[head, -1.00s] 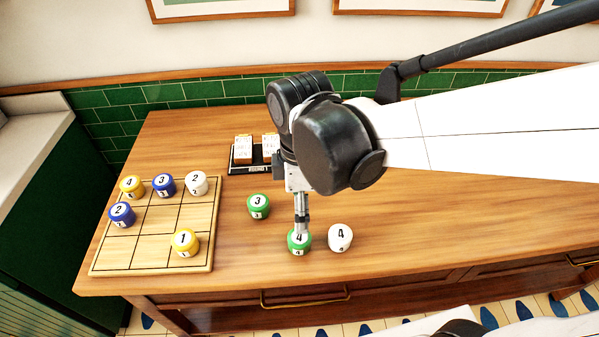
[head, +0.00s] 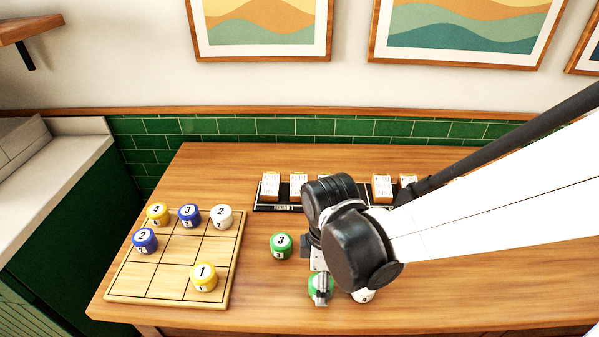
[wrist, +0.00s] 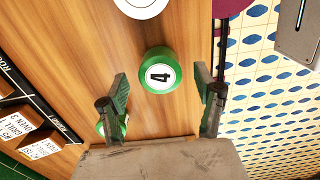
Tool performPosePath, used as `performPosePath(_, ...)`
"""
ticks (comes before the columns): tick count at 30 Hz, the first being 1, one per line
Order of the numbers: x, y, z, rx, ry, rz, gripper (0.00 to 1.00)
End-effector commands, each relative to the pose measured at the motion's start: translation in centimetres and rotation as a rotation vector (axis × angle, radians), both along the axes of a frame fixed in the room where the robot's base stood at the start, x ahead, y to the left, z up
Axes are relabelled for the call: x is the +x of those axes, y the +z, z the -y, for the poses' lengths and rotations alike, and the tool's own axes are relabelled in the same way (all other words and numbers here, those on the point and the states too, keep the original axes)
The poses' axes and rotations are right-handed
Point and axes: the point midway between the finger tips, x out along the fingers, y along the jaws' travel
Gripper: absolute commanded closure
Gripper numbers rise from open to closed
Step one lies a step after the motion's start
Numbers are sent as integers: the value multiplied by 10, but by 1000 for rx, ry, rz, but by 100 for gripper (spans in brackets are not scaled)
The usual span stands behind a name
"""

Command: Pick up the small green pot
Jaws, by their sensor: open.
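Two small green pots are in view. The green pot marked 4 (head: 313,291) stands on the wooden table, partly covered by my gripper (head: 321,288). In the wrist view this green pot (wrist: 158,71) shows its number 4 lid, lying ahead of and between the two fingertips. My gripper (wrist: 160,88) is open and empty there. The green pot marked 3 (head: 281,246) stands just left of my gripper in the head view. In the wrist view a green pot (wrist: 124,121) is partly hidden behind the left finger.
A wooden grid board (head: 170,292) at left holds several blue, yellow and white numbered pots. A white pot (head: 363,296) stands right of the green 4, mostly hidden by my arm. A black rack (head: 262,207) with order cards stands at the back.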

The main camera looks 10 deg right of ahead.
Motion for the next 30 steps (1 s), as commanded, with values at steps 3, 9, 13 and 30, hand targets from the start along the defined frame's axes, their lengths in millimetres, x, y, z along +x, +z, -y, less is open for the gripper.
performPosePath(3, 0, -16, 0, 0, 0, 0, 35)
performPosePath(9, 0, -31, 0, 0, 0, 0, 35)
performPosePath(13, -1, -33, 0, 0, 0, 0, 35)
performPosePath(30, -1, -33, 0, 0, 0, 0, 86)
